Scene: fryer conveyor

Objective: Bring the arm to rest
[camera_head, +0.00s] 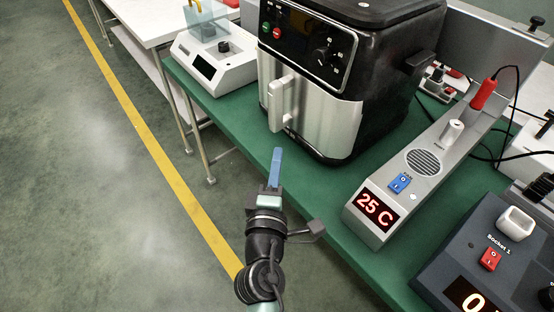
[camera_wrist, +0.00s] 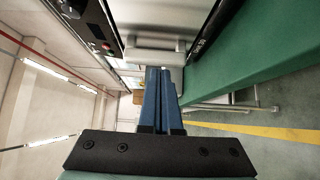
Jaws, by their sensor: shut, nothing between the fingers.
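My gripper (camera_head: 277,158) is at the front edge of the green table in the head view, in front of the fryer. Its blue fingers are together with nothing between them. In the wrist view my gripper (camera_wrist: 159,70) points toward the fryer handle, and its two fingers lie side by side. The black and silver air fryer (camera_head: 320,118) stands on the table, with its drawer handle (camera_head: 284,100) facing the front left. My gripper looks apart from the handle. The fryer's front also shows in the wrist view (camera_wrist: 175,22).
The green table (camera_head: 225,118) carries a white device (camera_head: 214,65) behind, a grey device reading 25 C (camera_head: 378,207) and a dark socket box (camera_head: 490,255) at right. A white table (camera_head: 150,22) stands at the back left. The floor (camera_head: 90,190) at left is clear, with a yellow line.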

